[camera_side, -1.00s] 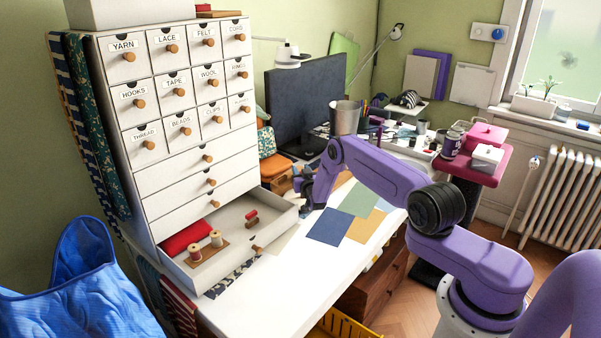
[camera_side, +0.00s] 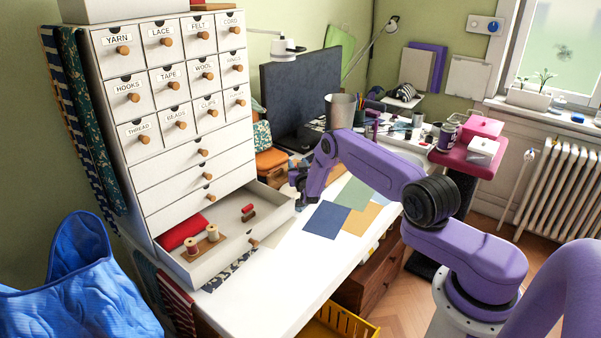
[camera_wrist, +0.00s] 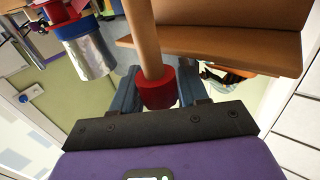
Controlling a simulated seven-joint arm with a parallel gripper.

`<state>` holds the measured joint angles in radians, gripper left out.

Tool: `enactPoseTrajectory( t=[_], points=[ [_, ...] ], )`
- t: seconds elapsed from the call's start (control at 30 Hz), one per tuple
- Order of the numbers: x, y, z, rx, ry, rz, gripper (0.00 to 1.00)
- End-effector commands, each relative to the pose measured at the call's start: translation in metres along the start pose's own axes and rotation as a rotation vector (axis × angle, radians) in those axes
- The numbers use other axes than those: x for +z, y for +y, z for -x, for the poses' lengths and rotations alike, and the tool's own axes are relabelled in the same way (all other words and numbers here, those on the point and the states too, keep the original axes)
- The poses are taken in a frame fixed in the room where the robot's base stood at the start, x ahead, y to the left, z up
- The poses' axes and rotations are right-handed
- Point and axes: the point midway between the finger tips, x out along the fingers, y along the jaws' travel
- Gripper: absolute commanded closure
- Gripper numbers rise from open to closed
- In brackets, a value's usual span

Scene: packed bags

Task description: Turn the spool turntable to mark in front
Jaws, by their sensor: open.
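My gripper (camera_wrist: 159,84) is open, with its blue-grey fingers on either side of a wooden rod (camera_wrist: 145,35) with a red end (camera_wrist: 157,88) in the wrist view. I cannot tell whether a finger touches it. The rod may be part of the spool turntable, but no turntable or mark shows clearly. In the side view my gripper (camera_side: 299,181) is low over the desk, beyond the open drawer's far corner, small and partly hidden by my arm. Two thread spools (camera_side: 202,241) stand on a small wooden board in that drawer.
The open drawer (camera_side: 226,261) juts from the white cabinet (camera_side: 185,155), close to my gripper. An orange-brown wooden piece (camera_wrist: 220,45) is close by in the wrist view, with a silver cylinder (camera_wrist: 90,55) at left. A monitor (camera_side: 303,95) stands behind.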

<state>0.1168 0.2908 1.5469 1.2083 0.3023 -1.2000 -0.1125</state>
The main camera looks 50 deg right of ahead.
Motion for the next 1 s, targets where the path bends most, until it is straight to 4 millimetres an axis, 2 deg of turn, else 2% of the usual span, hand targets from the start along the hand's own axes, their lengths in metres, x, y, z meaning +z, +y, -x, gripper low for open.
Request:
enactPoseTrajectory(
  t=[0.17, 0.47, 1.0],
  points=[
    [0.001, -0.001, 0.012, -0.001, -0.002, 0.001, 0.56],
    [0.000, -0.001, 0.051, -0.001, -0.003, 0.000, 0.56],
    [0.001, -0.001, 0.142, -0.001, -0.004, 0.001, 0.56]
  ],
)
